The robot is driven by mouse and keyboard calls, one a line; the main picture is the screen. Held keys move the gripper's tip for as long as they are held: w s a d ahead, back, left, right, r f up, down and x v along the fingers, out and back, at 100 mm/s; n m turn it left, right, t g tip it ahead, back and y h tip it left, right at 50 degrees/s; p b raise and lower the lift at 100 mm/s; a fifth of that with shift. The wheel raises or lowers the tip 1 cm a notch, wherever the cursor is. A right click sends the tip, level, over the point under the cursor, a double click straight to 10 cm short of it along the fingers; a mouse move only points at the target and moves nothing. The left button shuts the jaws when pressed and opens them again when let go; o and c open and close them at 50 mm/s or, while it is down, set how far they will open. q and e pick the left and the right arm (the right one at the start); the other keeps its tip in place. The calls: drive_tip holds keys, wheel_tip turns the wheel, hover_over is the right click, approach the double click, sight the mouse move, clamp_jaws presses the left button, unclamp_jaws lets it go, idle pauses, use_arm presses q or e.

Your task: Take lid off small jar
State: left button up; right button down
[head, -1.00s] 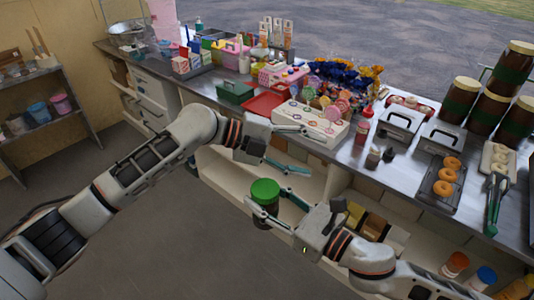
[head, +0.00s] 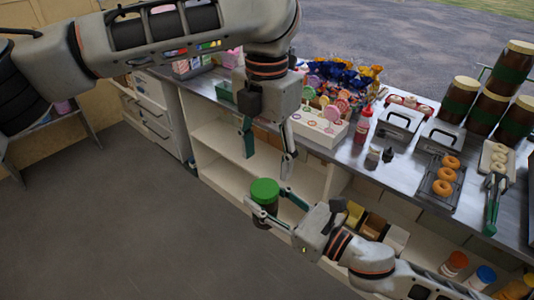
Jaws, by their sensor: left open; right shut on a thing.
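The small jar (head: 264,212) has a dark body and a green lid (head: 264,190) on top. It is held upright in the air in front of the counter's open shelves. My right gripper (head: 276,209) is shut on the jar's body from the right, below the lid. My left gripper (head: 268,155) points down above the jar with its two fingers apart. It is empty, and a gap shows between its fingertips and the lid.
The metal counter (head: 365,165) runs behind both grippers. On it are a box of lollipops (head: 318,130), a red bottle (head: 362,127), a tray of doughnuts (head: 446,180), tongs (head: 493,205) and stacked large jars (head: 487,108). The floor (head: 150,220) at left is clear.

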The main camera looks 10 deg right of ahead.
sight(266, 188)
use_arm(q)
drive_tip(key=shift+f, duration=3.95)
